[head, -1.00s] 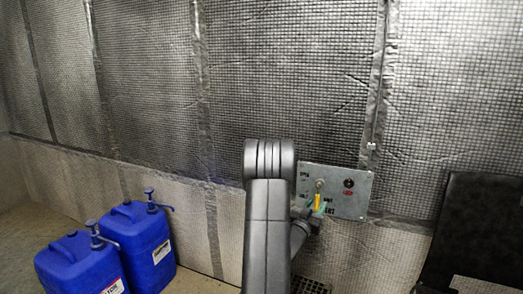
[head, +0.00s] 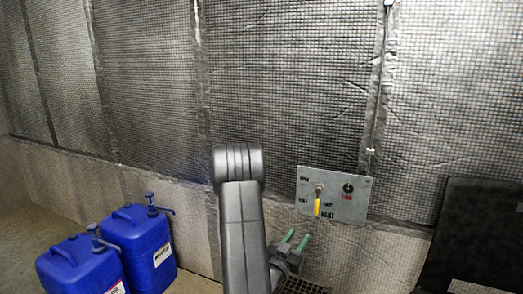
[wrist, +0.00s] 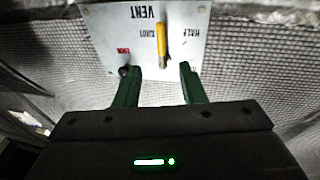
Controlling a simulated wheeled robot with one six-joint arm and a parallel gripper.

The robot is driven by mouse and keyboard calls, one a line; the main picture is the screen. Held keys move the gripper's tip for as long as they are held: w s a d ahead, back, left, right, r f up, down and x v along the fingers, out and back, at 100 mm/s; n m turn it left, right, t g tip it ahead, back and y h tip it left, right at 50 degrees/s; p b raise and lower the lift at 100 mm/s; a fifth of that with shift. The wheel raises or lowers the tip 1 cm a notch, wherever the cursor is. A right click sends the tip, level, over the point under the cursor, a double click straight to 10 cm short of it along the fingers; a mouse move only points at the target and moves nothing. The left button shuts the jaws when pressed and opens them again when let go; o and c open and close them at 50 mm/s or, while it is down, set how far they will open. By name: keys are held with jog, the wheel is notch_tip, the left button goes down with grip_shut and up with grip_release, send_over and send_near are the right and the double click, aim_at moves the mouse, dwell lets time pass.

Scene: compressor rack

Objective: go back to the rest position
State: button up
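My gripper (head: 294,240) has two green fingers that stand apart with nothing between them. It is below and a little left of the grey control panel (head: 359,185) on the wall, clear of it. The panel carries a yellow lever (head: 317,207) that hangs down from its pivot, and a dark knob (head: 348,187) to its right. In the wrist view the panel appears upside down, with the yellow lever (wrist: 162,45) beyond the gap between the open fingers (wrist: 158,85). The fingers do not touch the lever.
Two blue jugs with pump tops stand on the floor at left, one nearer (head: 82,268) and one behind (head: 141,240). A black panel-like object (head: 478,235) stands at right. A dark floor grate (head: 303,285) lies below the gripper. The quilted wall (head: 270,90) is close behind.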

jog(key=w+d+r+m, duration=0.2)
jog(key=w+d, duration=0.4)
jog(key=w, duration=0.6)
jog(key=shift+d+r+m+g, duration=0.15)
jog(key=shift+r+m+g, duration=0.15)
jog(key=shift+r+g, duration=0.15)
